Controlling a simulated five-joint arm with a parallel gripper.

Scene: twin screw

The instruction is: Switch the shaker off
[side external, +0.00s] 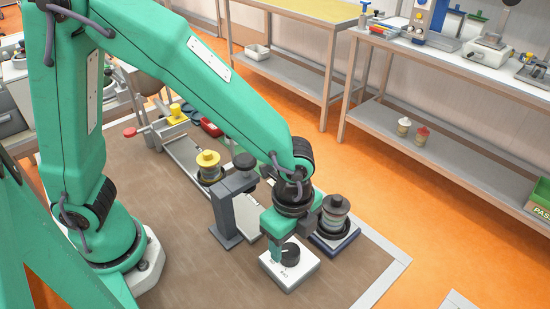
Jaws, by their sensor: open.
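A white control box (283,277) with a black knob (290,254) on its top sits on the brown work surface, right of centre. The marks beside the knob are too small to read. My green gripper (284,249) points down right over the box, with its jaws open around or beside the knob; I cannot tell whether they touch it. A stack of grey round sieves or jars (335,215) stands on a dark blue base (337,240) just right of my gripper, probably the shaker. My gripper and wrist hide part of the base and of the box's back.
A grey post stand (229,215) with a dark round top stands close left of my wrist. A yellow-capped container (208,166) stands on a grey rail further back. The brown board (345,277) is clear in front and right of the box. Benches stand far behind.

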